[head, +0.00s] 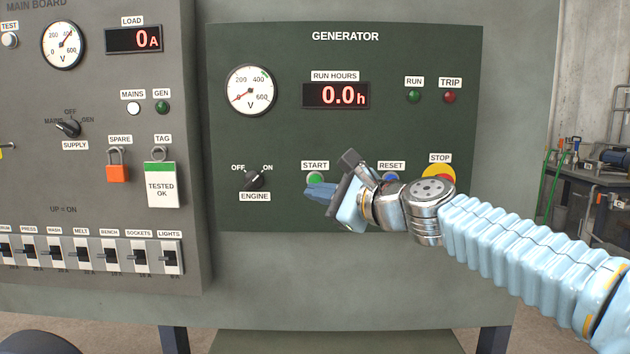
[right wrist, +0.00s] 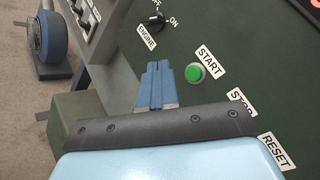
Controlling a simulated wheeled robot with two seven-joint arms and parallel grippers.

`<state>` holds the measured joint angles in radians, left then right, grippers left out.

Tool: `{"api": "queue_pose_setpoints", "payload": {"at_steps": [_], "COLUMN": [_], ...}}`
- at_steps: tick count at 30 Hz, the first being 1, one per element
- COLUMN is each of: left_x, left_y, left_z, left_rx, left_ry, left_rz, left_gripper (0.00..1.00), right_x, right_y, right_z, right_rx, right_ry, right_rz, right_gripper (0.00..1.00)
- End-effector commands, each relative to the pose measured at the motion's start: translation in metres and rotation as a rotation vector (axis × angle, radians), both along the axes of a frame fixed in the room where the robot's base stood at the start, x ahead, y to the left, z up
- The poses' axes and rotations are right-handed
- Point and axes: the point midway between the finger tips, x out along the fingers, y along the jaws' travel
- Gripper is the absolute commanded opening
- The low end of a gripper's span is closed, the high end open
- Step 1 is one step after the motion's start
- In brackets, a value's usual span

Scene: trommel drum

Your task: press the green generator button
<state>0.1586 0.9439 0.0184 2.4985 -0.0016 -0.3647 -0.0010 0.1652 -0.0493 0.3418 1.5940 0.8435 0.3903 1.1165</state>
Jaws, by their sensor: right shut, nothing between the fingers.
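The green START button (head: 315,179) is on the dark green generator panel (head: 290,130), under its START label. It also shows in the right wrist view (right wrist: 195,72), uncovered. My right gripper (head: 318,192) is shut and empty, its blue fingertips just below the button in the head view. In the right wrist view the closed fingers (right wrist: 158,80) lie left of the button, with a strip of panel visible between. I cannot tell how far the tips are from the panel. My left gripper is not in view.
The blue RESET button (head: 391,178) and red STOP button (head: 439,173) are right of START, partly behind my right arm. The black ENGINE knob (head: 255,179) is to the left. RUN HOURS display (head: 336,95) reads 0.0. The main board (head: 90,190) stands at left.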

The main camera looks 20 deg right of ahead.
Motion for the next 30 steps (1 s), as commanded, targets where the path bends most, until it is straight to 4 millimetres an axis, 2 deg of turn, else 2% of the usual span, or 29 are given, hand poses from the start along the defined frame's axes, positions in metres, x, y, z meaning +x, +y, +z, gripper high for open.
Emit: {"api": "queue_pose_setpoints", "payload": {"at_steps": [6, 12, 18, 30], "left_x": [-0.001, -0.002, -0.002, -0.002], "left_y": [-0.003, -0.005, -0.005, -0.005], "left_z": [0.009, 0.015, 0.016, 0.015], "left_rx": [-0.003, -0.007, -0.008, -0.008], "left_ry": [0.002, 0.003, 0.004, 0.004], "left_rz": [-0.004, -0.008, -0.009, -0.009], "left_gripper": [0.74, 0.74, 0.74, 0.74], "right_x": [0.031, 0.048, 0.054, 0.054], "right_y": [-0.009, -0.014, -0.015, -0.015], "right_z": [0.001, 0.002, 0.0, 0.0], "right_rx": [0.001, 0.001, -0.001, 0.0], "right_ry": [0.002, 0.0, 0.0, 0.0], "right_rz": [-0.001, 0.0, 0.0, 0.0], "right_gripper": [0.0, 0.0, 0.0, 0.0]}}
